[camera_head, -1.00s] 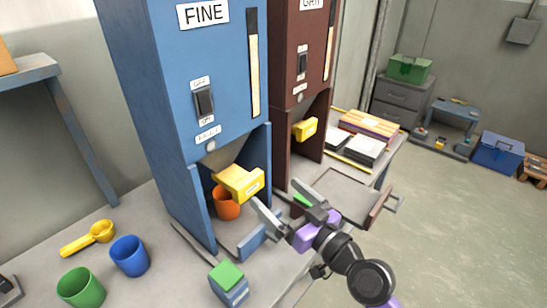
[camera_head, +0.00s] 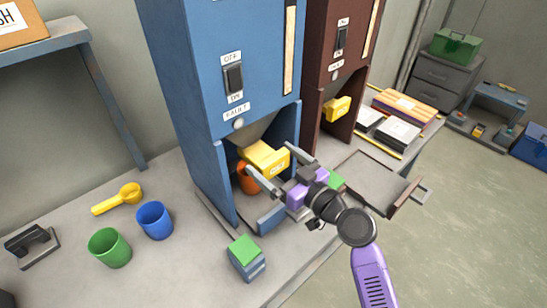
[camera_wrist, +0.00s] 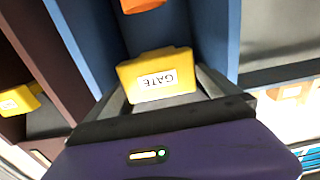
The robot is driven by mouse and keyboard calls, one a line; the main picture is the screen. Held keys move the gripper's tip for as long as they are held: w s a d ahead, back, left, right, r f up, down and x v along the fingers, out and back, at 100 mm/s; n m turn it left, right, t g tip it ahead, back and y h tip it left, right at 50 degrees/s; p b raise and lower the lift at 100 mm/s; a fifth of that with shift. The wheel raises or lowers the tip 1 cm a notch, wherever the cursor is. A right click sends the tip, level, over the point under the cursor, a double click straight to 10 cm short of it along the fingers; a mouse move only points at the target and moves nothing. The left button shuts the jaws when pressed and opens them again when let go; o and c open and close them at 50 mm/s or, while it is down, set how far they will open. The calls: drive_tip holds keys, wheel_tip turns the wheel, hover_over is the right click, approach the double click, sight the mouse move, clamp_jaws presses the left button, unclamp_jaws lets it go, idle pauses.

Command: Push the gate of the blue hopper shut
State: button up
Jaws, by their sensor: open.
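The blue hopper (camera_head: 215,105) stands on the bench. Its yellow gate (camera_head: 264,157) sticks out of the front bay; in the wrist view the gate (camera_wrist: 155,76) shows its label "GATE". An orange cup (camera_head: 246,180) stands in the bay under the gate, partly hidden by it and by my gripper. My gripper (camera_head: 270,172) is open at the front of the gate, one finger to each side of it. In the wrist view the fingers lie left and right of the gate's near end. I cannot tell whether they touch it.
A brown hopper (camera_head: 322,75) with its own yellow gate (camera_head: 337,109) stands to the right. A blue box with a green top (camera_head: 246,258) is near the bench's front. A green cup (camera_head: 110,247), blue cup (camera_head: 154,220) and yellow scoop (camera_head: 118,199) lie left. A tray (camera_head: 375,182) is right.

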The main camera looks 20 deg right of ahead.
sight(251, 143)
drive_tip(key=shift+w, duration=0.15)
drive_tip(key=c, duration=1.9)
drive_tip(key=b+x, duration=0.1)
drive_tip(key=x, duration=0.4)
drive_tip(key=shift+b, duration=0.35)
drive_tip(key=shift+c, duration=0.4)
drive_tip(key=o, duration=2)
drive_tip(key=shift+a, duration=0.1)
drive_tip(key=b+v, duration=0.1)
drive_tip(key=v, duration=0.5)
drive_tip(key=shift+s+f, duration=0.1)
drive_tip(key=shift+s, duration=0.15)
drive_tip(key=shift+s+d+b, duration=0.35)
drive_tip(key=shift+s, duration=0.25)
